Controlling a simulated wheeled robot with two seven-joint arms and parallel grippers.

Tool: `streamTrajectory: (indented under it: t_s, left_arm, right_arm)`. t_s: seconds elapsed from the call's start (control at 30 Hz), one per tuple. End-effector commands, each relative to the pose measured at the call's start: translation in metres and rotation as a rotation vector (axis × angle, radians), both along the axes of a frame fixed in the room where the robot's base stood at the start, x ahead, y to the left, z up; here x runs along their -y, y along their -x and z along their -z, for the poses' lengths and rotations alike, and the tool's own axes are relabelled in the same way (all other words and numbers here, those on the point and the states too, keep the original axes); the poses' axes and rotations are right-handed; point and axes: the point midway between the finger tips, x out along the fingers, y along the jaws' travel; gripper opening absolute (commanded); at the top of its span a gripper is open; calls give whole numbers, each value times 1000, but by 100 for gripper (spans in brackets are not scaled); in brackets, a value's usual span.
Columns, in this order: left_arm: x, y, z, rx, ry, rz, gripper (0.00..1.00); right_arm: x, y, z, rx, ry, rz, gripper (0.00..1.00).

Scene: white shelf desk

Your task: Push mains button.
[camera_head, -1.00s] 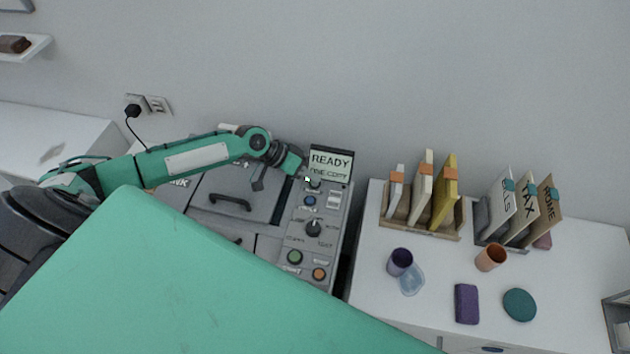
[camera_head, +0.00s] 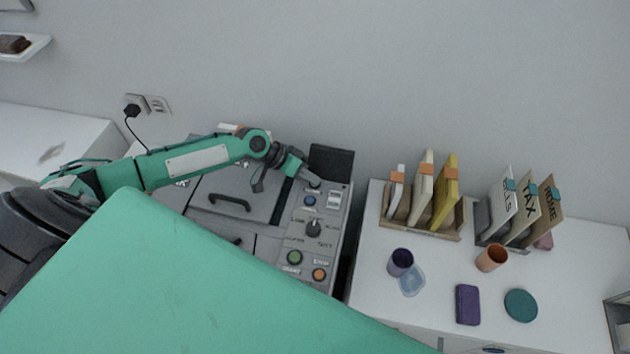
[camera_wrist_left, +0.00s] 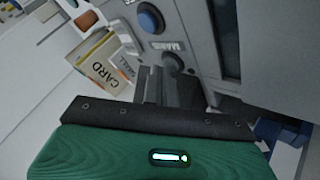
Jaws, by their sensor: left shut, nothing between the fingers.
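The grey copier-like machine (camera_head: 262,244) stands against the wall, with a control panel on its right side. Its tilted display (camera_head: 331,165) is dark. In the left wrist view a dark round button (camera_wrist_left: 173,62) sits beside a label that seems to read MAINS. My left gripper (camera_head: 315,182) is shut and empty at the top of the panel, just below the display. In the left wrist view its closed fingers (camera_wrist_left: 168,84) reach the dark button and seem to touch it. In the head view the fingers hide that button. My right gripper is not in view.
A blue button (camera_head: 310,201), a rotary knob (camera_head: 313,228), a green button (camera_head: 295,257) and an orange button (camera_head: 319,274) share the panel. A white desk (camera_head: 450,270) to the right holds book and file racks, cups and small items. A plug (camera_head: 132,111) is in the wall socket.

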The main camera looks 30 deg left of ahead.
Motion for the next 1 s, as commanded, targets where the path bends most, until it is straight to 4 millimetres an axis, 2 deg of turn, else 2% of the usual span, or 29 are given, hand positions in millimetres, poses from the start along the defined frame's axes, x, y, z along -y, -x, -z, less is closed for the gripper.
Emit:
streamTrajectory:
  t_s: [0.13,0.53,1.0]
  left_arm:
    - [0,0,-7,0,0,0,0]
    - [0,0,-12,0,0,0,0]
    - [0,0,-58,0,0,0,0]
  right_arm:
    - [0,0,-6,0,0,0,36]
    - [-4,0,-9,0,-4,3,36]
    - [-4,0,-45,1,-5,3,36]
